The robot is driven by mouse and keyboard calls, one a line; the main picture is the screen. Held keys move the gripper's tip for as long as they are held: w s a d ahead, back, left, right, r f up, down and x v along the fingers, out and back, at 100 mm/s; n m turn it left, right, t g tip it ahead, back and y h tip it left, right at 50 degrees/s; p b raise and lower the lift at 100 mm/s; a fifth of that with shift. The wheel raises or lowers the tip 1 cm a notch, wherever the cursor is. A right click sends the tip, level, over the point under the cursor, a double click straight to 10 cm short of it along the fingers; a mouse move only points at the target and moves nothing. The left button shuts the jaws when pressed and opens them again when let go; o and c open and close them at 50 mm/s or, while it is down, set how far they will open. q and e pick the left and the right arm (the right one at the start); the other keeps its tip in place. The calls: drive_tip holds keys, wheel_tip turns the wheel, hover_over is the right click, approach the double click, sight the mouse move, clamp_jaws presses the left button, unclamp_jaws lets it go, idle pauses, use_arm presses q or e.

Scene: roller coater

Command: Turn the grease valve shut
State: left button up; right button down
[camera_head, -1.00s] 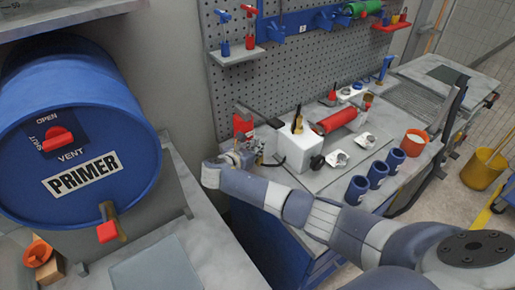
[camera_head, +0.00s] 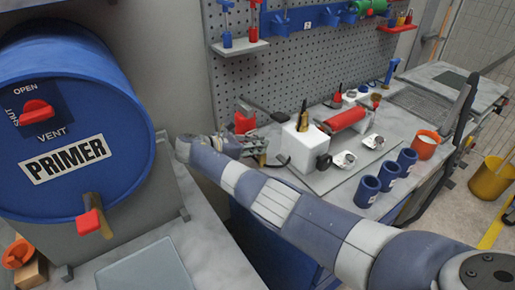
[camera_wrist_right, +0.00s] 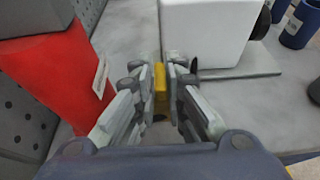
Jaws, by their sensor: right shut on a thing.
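My right gripper (camera_head: 252,147) reaches to the back of the bench, between a red object and a white box. In the right wrist view its fingers (camera_wrist_right: 160,88) are shut on a narrow yellow piece (camera_wrist_right: 160,78). I cannot tell whether this piece is the grease valve's handle; the fingers hide most of it. The red object (camera_head: 243,122) stands just behind the gripper; in the wrist view it fills the left side (camera_wrist_right: 45,85) with a white tag on it. My left gripper is not in view.
The white box (camera_head: 300,143) with a dark knob (camera_head: 324,161) is close beside the gripper. A red roller (camera_head: 344,118), several blue cups (camera_head: 367,190) and an orange-red pot (camera_head: 426,147) stand farther right. A blue PRIMER drum (camera_head: 120,110) with a red-handled tap (camera_head: 88,222) is at left.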

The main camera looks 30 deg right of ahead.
idle(0.3)
drive_tip(key=c, duration=1.7)
unclamp_jaws()
drive_tip(key=shift+d, duration=0.1)
